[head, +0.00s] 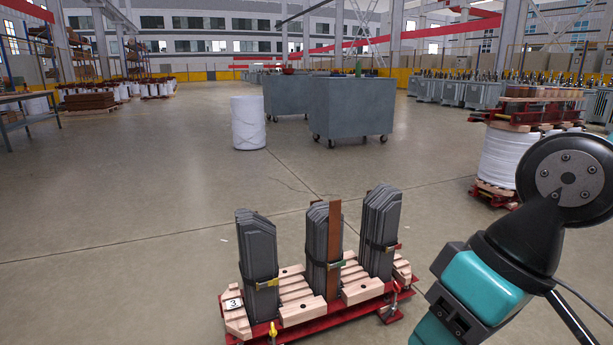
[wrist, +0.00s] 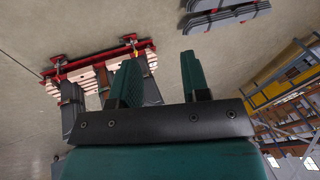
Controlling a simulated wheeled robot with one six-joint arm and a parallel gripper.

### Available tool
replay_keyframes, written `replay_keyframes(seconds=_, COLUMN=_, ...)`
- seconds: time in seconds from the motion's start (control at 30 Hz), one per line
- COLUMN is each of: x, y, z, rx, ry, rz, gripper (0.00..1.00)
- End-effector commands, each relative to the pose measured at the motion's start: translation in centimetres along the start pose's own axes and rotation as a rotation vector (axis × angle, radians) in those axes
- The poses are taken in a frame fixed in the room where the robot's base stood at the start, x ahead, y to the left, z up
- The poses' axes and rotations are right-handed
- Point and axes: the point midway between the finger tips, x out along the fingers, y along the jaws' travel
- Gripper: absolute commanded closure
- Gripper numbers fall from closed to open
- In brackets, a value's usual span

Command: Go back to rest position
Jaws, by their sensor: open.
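My gripper (wrist: 160,68) shows in the wrist view with its two teal fingers spread apart and nothing between them. It is not in the head view; only my teal and black arm shows there at the right. The core stands upright in the head view as three grey laminated stacks: left (head: 258,245), middle (head: 318,240) and right (head: 381,230). A brown strip (head: 334,240) stands against the middle stack. The stacks stand on a wood and red metal base (head: 300,314), which also shows upper left in the wrist view (wrist: 100,62), partly hidden behind the left finger.
In the wrist view, grey plates (wrist: 225,17) lie at the top, and a yellow-edged rack (wrist: 285,80) stands at the right. In the head view, a grey wheeled cart (head: 352,108) and a white drum (head: 248,122) stand farther back. Open floor lies at the left.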

Motion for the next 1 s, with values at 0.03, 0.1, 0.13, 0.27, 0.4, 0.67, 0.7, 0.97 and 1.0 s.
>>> replay_keyframes(seconds=0.03, x=-1.0, y=-0.6, z=1.6, rx=-0.035, ry=-0.012, rz=0.012, gripper=0.57)
replay_keyframes(seconds=0.1, x=-1.7, y=-0.8, z=3.7, rx=-0.082, ry=-0.032, rz=0.029, gripper=0.57)
replay_keyframes(seconds=0.13, x=-2.7, y=-1.1, z=3.0, rx=-0.078, ry=-0.030, rz=0.027, gripper=0.57)
replay_keyframes(seconds=0.27, x=-5.3, y=-2.0, z=2.3, rx=-0.074, ry=-0.031, rz=0.025, gripper=0.57)
replay_keyframes(seconds=0.4, x=-8.6, y=-3.1, z=1.4, rx=-0.073, ry=-0.030, rz=0.025, gripper=0.57)
replay_keyframes(seconds=0.67, x=-17.3, y=-6.3, z=-0.6, rx=-0.072, ry=-0.029, rz=0.024, gripper=0.57)
replay_keyframes(seconds=0.7, x=-18.8, y=-6.8, z=-0.9, rx=-0.072, ry=-0.029, rz=0.024, gripper=0.57)
replay_keyframes(seconds=0.97, x=-28.0, y=-10.1, z=-3.1, rx=-0.072, ry=-0.029, rz=0.024, gripper=0.57)
replay_keyframes(seconds=1.0, x=-29.4, y=-10.6, z=-3.4, rx=-0.072, ry=-0.029, rz=0.024, gripper=0.57)
